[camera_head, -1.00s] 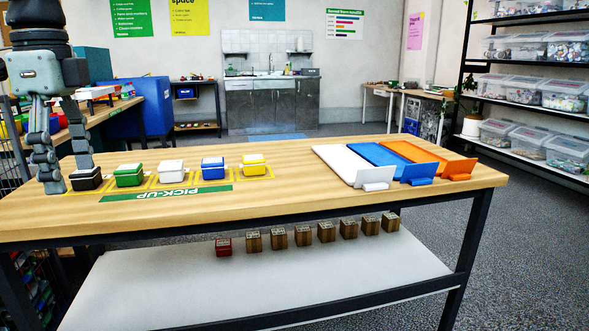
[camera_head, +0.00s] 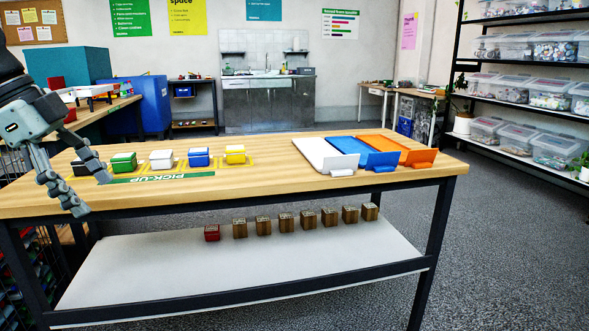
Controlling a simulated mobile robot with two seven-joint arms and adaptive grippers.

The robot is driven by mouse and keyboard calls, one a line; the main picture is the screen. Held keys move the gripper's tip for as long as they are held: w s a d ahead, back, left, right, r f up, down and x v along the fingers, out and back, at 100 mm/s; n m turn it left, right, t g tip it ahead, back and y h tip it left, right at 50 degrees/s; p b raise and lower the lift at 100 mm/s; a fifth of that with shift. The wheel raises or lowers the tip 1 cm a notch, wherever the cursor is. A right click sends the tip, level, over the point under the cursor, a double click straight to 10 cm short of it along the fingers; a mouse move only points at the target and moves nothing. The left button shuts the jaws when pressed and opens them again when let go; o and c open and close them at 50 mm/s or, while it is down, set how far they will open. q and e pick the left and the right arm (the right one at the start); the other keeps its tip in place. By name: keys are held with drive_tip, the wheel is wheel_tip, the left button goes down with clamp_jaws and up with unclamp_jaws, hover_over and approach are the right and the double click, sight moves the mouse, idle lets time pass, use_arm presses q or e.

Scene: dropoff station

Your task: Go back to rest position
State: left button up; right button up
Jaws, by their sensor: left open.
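My left gripper (camera_head: 90,192) hangs at the left front edge of the table in the head view, tilted, with its two fingers spread and nothing between them. A black box (camera_head: 82,167) stands on the table just behind the fingers, partly covered by one of them. To its right a green box (camera_head: 124,161), a white box (camera_head: 161,158), a blue box (camera_head: 199,156) and a yellow box (camera_head: 235,154) stand in a row in the pick-up area. My right gripper is not in view.
The wooden table (camera_head: 260,182) has white (camera_head: 312,150), blue (camera_head: 350,146) and orange (camera_head: 392,149) trays at its right. Its lower shelf (camera_head: 250,262) holds a red cube (camera_head: 212,233) and several wooden cubes (camera_head: 285,222). Grey floor (camera_head: 490,260) is open at the right.

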use_arm(q)
drive_tip(key=w+a+f+n+t+h+p, duration=0.1)
drive_tip(key=w+a+f+n+t+h, duration=0.35)
drive_tip(key=a+f+t, duration=0.65)
drive_tip(key=s+a+f+n+t+y, duration=0.1)
drive_tip(key=s+a+f+n+y, duration=0.1)
drive_tip(key=f+n+y, duration=0.45)
drive_tip(key=s+a+f+n+t+y, duration=0.1)
drive_tip(key=a+f+y, duration=0.15)
drive_tip(key=f, duration=0.65)
drive_tip(key=s+d+f+n+g+y+p, duration=0.1)
drive_tip(key=s+d+f+n+g+y, duration=0.2)
drive_tip(key=s+f, duration=0.55)
drive_tip(key=s+d+f+g+h, duration=0.1)
drive_tip(key=s+d+f+g, duration=0.7)
drive_tip(key=s+d+f, duration=0.7)
drive_tip(key=shift+d+f+g+h+p, duration=0.35)
drive_tip(key=shift+d+f, duration=0.15)
drive_tip(key=shift+d, duration=0.65)
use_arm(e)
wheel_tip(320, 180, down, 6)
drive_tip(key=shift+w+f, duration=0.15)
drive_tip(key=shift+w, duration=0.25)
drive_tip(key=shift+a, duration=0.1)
